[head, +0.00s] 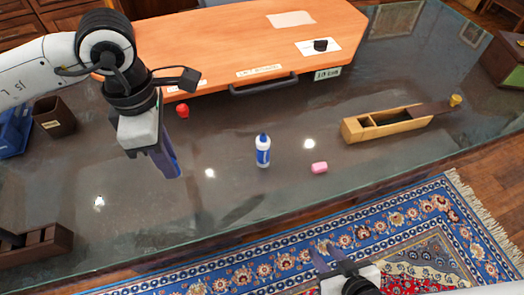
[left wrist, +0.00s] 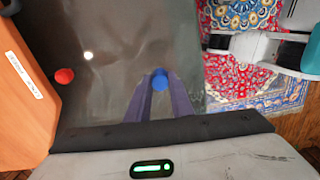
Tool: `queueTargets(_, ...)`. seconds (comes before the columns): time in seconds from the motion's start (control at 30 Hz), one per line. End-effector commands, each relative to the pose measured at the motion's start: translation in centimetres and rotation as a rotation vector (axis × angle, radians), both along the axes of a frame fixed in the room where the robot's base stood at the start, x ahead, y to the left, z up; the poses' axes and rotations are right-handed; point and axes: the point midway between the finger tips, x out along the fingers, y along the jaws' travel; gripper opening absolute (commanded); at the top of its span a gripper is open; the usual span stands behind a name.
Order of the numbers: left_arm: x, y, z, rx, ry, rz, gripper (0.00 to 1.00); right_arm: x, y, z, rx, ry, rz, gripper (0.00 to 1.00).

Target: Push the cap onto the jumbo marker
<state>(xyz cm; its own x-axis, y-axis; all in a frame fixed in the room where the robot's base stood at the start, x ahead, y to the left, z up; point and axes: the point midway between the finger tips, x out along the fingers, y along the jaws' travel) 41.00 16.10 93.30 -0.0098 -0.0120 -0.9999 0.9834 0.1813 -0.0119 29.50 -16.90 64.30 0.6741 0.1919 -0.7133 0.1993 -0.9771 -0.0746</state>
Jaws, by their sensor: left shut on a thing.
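The jumbo marker (head: 263,152) seems to be the blue and white, bottle-like thing standing upright on the glossy table. My left gripper (head: 172,172) is to its left, apart from it and pointing down. In the left wrist view its fingertips (left wrist: 160,92) are shut on a small round blue thing (left wrist: 160,77), which looks like the cap. The fingers partly hide it. My right gripper (head: 327,257) is at the bottom of the head view, over the rug side. Its fingers are spread and empty.
A wooden box (head: 390,123) is at the right. An orange board (head: 210,45) with a dark handle is behind. Dark holders stand at the left. The front middle is clear.

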Motion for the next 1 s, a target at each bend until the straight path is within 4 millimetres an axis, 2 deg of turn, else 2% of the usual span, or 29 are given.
queueTargets(0.4, -1.9, 2.9, 1.0, -0.005, -0.015, -1.096, 0.0, 0.0, 0.0, 0.0, 0.0, -0.001, 0.0, 0.31)
queueTargets(0.6, -2.7, 3.9, 1.3, -0.002, -0.018, -1.515, 0.0, 0.0, 0.0, 0.0, 0.0, -0.001, 0.0, 0.31)
queueTargets(0.8, -3.0, 4.4, 1.5, 0.0, -0.018, -1.723, 0.0, 0.0, 0.0, 0.0, 0.0, -0.001, 0.0, 0.31)
queueTargets(1.0, -3.1, 4.5, 1.5, 0.0, -0.018, -1.757, 0.0, 0.0, 0.0, 0.0, 0.0, -0.001, 0.0, 0.31)
